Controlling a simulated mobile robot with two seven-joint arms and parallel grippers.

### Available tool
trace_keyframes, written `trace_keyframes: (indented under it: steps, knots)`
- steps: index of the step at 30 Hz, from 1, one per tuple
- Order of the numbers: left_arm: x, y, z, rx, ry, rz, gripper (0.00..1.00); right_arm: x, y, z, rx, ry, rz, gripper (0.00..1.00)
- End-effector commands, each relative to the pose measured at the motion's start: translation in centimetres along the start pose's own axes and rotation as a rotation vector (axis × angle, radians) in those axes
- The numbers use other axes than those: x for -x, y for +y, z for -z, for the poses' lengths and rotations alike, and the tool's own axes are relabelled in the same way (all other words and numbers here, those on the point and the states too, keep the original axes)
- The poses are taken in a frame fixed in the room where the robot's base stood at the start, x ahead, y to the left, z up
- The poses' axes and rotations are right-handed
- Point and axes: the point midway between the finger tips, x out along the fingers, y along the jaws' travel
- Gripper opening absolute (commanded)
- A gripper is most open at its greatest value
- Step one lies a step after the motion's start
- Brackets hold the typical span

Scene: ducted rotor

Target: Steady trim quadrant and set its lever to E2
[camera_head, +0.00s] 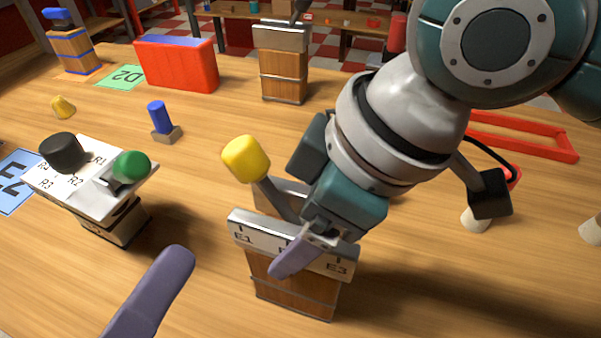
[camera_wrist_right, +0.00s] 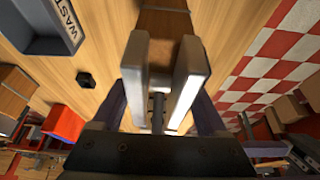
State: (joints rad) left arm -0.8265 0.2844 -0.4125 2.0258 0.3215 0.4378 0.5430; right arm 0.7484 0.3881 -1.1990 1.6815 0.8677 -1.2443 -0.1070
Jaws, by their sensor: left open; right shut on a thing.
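The trim quadrant (camera_head: 300,292) is a wooden block with two pale rails on top, standing at the front middle of the table. Its front rail reads E1 and E3; the mark between them is mostly hidden. Its lever has a yellow knob (camera_head: 246,158) and leans left, towards the E1 end. My right gripper (camera_head: 303,240) is shut across the rails, with one purple finger on the front face and the other hidden. Both fingers flank the rails in the right wrist view (camera_wrist_right: 160,108). My left gripper (camera_head: 152,290) is open, to the left of the quadrant; only one finger shows.
A plate marked R1 to R3 with a green knob (camera_head: 131,165) and black knob (camera_head: 62,152) stands at left. A blue peg (camera_head: 157,117), red bin (camera_head: 178,66) and wooden lever block (camera_head: 284,75) lie behind. A red frame (camera_head: 530,139) is at right.

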Motion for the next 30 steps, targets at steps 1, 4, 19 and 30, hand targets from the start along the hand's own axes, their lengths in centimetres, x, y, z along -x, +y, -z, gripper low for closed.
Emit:
trace_keyframes:
  steps: [1,4,19,30]
  knots:
    - [0.0,0.0,0.0,0.0,0.0,0.0,0.5,0.0,0.0,0.0,0.0,0.001,0.0,0.0]
    - [0.0,0.0,0.0,0.0,0.0,0.0,0.5,0.0,0.0,0.1,0.0,0.001,0.0,0.0]
    - [-2.1,-0.7,-0.4,-0.256,-0.228,-0.37,0.5,0.0,0.0,0.0,0.0,0.001,0.0,0.0]
    - [-2.6,-5.0,3.5,-0.503,-0.42,-0.51,0.5,0.0,0.0,0.1,0.0,0.002,-0.001,0.0]
